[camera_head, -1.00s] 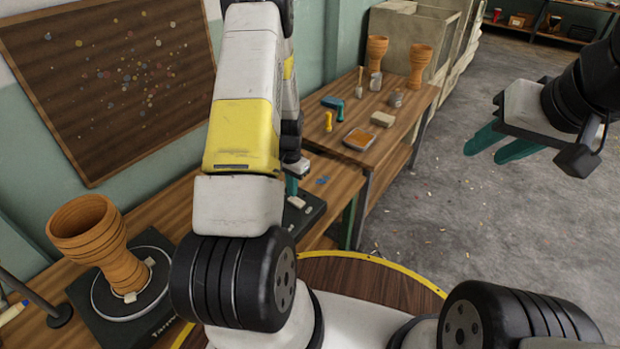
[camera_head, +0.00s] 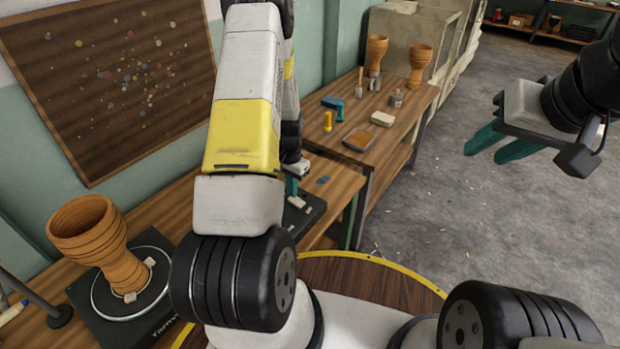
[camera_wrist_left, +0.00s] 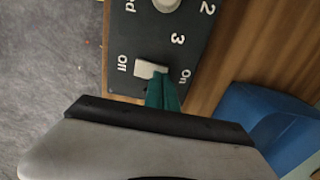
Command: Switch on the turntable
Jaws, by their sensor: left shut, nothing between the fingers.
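The turntable's dark base (camera_head: 118,322) stands on the workbench at the left, with a brown goblet drum (camera_head: 120,255) upright on its round plate. Its dark control panel (camera_wrist_left: 118,78) shows a white switch (camera_wrist_left: 149,69) between the labels "Off" and "On". My left gripper (camera_wrist_left: 163,88) is shut and empty, its teal fingertips at the "On" side of the switch, seemingly touching it. In the head view the left gripper (camera_head: 291,186) is partly hidden by my arm. Whether the switch is tipped to On is unclear. My right gripper (camera_head: 500,143) is open and empty over the floor.
A white knob (camera_wrist_left: 167,4) with numbers sits farther along the panel. A blue object (camera_wrist_left: 262,125) lies beside the panel. A second table (camera_head: 345,115) holds a tray (camera_head: 370,138), tools and two goblet drums. The floor at the right is clear except for scraps.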

